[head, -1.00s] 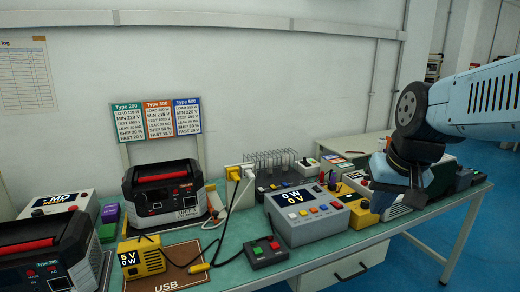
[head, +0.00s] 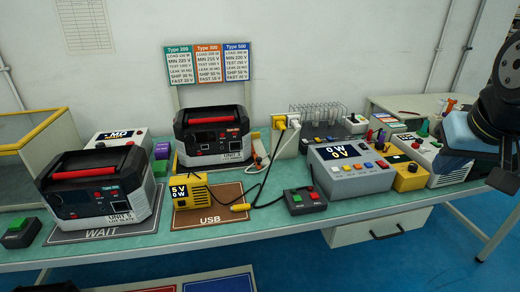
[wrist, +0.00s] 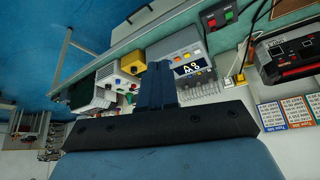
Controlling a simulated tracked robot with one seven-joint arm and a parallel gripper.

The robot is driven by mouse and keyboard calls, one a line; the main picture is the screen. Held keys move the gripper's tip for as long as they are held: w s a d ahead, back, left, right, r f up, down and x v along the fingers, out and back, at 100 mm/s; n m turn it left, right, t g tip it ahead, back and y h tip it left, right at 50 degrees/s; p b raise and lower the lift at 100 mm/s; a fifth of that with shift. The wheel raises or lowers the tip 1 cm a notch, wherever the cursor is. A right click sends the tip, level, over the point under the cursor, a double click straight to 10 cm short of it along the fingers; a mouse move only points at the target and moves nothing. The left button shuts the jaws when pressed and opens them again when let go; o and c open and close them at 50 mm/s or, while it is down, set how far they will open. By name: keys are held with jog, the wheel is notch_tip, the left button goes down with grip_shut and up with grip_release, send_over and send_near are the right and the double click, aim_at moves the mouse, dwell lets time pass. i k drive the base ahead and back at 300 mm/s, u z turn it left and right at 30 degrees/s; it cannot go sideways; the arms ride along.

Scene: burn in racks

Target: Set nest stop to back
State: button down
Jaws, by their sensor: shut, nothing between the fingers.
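I cannot pick out the nest stop with certainty in any view. A black power station with a red handle (head: 212,135) stands at the back of the bench, below the type cards. A second one, marked UNIT (head: 98,188), stands on the WAIT mat (head: 150,212) at the left. My gripper (wrist: 155,85) is shut and empty in the wrist view, its dark fingers together and apart from the bench things. In the head view my arm shows at the right edge, over the bench's right end, and its fingertips are not clear.
A grey meter box (head: 350,178), a yellow box (head: 408,178) and a white box with coloured knobs (head: 440,165) crowd the right half. A yellow USB load (head: 190,195) has a cable across the bench. A red-green button box (head: 305,200) sits near the front edge.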

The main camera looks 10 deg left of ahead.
aim_at(258, 160)
jog(key=k, duration=1.2)
jog(key=u, duration=0.5)
jog(key=i, duration=1.45)
jog(key=z, duration=0.15)
